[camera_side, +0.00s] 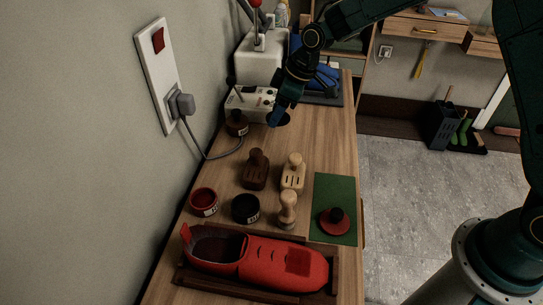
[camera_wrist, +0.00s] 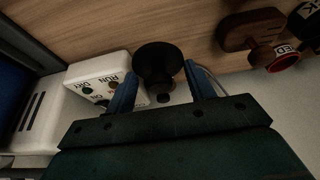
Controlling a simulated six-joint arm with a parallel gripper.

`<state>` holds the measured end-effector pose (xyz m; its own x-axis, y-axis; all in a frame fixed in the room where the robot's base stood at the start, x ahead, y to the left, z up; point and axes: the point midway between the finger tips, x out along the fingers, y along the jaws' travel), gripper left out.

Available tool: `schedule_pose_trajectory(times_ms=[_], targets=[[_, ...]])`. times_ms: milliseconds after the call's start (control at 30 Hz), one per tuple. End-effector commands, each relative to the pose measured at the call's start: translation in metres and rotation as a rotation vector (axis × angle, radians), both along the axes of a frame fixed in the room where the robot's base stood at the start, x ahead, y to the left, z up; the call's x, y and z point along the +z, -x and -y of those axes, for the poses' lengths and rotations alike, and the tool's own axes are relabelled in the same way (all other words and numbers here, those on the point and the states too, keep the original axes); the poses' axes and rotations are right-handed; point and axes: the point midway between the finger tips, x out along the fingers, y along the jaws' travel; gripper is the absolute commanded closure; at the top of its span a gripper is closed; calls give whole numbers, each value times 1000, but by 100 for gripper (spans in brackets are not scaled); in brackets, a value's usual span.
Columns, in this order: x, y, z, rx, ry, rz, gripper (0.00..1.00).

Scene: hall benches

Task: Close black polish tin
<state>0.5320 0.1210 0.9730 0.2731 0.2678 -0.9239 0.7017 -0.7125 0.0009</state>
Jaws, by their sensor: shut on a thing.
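The black polish tin (camera_side: 245,208) stands on the bench with a pale label on its front, and its top looks dark. Part of it shows at the top right corner of the wrist view (camera_wrist: 306,20). My gripper (camera_side: 277,118) is at the far part of the bench, beside the white control box and well away from the tin. In the wrist view my gripper (camera_wrist: 160,75) has its blue fingers shut on a black lid (camera_wrist: 155,57), a round disc with a narrower stem. The lid (camera_side: 284,119) is partly hidden by my gripper in the side view.
The red tin (camera_side: 203,202) stands left of the black one. Brushes (camera_side: 255,169) (camera_side: 293,172) (camera_side: 287,210) stand close by. A red lid (camera_side: 334,222) lies on the green mat (camera_side: 322,190). A red shoe (camera_side: 270,262) lies in front. A dark brown tin (camera_side: 236,125) stands near the wall.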

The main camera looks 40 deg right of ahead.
Motion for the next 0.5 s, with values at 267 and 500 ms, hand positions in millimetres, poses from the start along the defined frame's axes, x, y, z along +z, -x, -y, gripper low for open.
schedule_pose_trajectory(times_ms=[267,500], targets=[[-11,31,52,-384,0,0,68],[-17,58,88,-604,0,0,68]])
